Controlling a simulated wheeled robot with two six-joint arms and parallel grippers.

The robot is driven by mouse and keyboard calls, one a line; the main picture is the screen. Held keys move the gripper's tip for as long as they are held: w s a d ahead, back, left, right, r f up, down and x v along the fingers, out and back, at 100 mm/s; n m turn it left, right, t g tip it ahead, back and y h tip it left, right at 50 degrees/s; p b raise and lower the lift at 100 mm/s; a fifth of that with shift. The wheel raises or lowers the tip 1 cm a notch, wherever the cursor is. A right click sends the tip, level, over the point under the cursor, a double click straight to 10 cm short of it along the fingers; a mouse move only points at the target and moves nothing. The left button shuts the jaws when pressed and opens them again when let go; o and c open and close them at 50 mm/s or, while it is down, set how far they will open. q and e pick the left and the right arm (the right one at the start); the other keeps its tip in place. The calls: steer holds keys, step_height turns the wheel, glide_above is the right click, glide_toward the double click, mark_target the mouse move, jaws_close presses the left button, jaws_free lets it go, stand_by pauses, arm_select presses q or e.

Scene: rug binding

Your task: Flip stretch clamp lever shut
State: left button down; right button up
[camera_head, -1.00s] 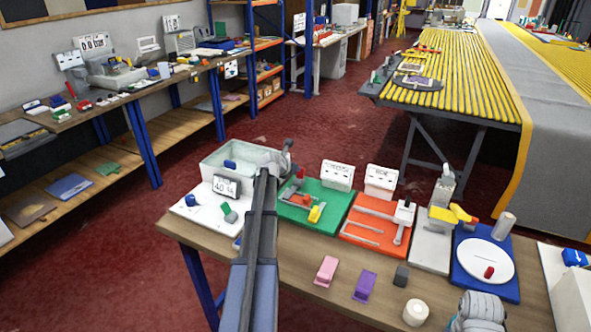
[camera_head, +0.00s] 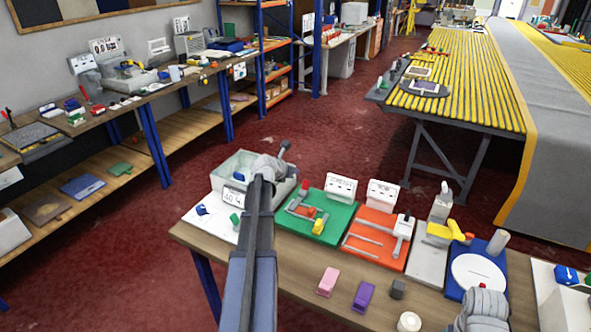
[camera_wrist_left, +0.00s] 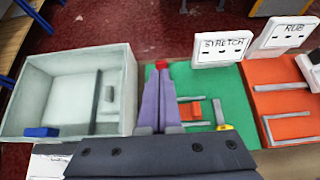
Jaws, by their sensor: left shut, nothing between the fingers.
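The board carries a grey frame, an orange-red block (camera_head: 309,211), a yellow piece (camera_head: 319,227) and an upright red-tipped part (camera_head: 305,185). I cannot tell which part is the lever. In the left wrist view my left gripper (camera_wrist_left: 160,85) is shut and empty over the board's left edge, beside the bin. A red tip (camera_wrist_left: 162,65) shows just beyond its fingertips; contact cannot be told. In the head view my arm hides these fingers. A grey part of my right arm shows at bottom right, jaws unseen.
A pale bin (camera_wrist_left: 116,75) with a blue block (camera_wrist_left: 41,132) stands left of the board. An orange board (camera_head: 378,255) with the RUB sign (camera_wrist_left: 285,34) adjoins on the right. Pink (camera_head: 328,282) and purple (camera_head: 363,296) blocks lie near the front.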

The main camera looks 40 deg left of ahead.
arm_select(q)
steer(key=shift+s+r+p, duration=0.2)
steer(key=shift+r+p, duration=0.1)
steer(key=shift+r, duration=0.25)
steer(key=shift+s+r+p, duration=0.15)
steer(key=shift+r+p, duration=0.1)
steer(key=shift+r, duration=0.25)
arm_select(e)
step_height(320, 180, up, 2)
steer(key=shift+r, duration=0.1)
arm_select(q)
steer(key=s+d+f+m+g+h, duration=0.1)
steer(key=d+f+m+g+h, duration=0.15)
steer(key=d+m, duration=1.15)
steer(key=s+d+f+m+g+h, duration=0.15)
steer(key=d+f+m+g, duration=0.35)
steer(key=d, duration=1.7)
steer(key=s+d+f+m+g+y, duration=0.1)
steer(key=s+d+m+g+y, duration=0.2)
steer(key=s+d+m, duration=1.6)
steer(key=m, duration=0.4)
steer(key=shift+s+f+g, duration=0.35)
steer(key=shift+s+f, duration=0.05)
